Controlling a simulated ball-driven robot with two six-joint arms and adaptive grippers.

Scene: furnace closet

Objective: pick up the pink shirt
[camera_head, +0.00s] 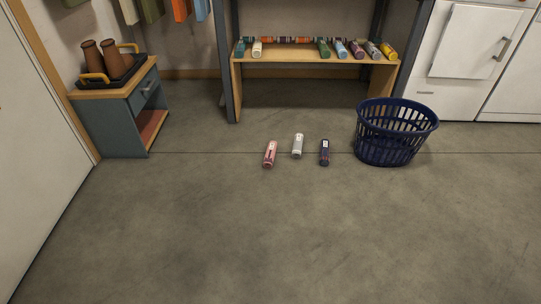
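A pink rolled item (270,154), which seems to be the pink shirt, lies on the concrete floor near the middle of the head view. It has a pale label-like patch on it. A white or grey roll (297,145) and a dark navy roll (325,152) lie just to its right, apart from it. Neither of my grippers shows in the head view.
A blue laundry basket (367,143) stands right of the rolls. Behind is a wooden shelf (310,59) with several coloured rolls. A small cabinet (112,122) with a tray stands at left; white appliances (455,100) stand at right. The front floor is clear.

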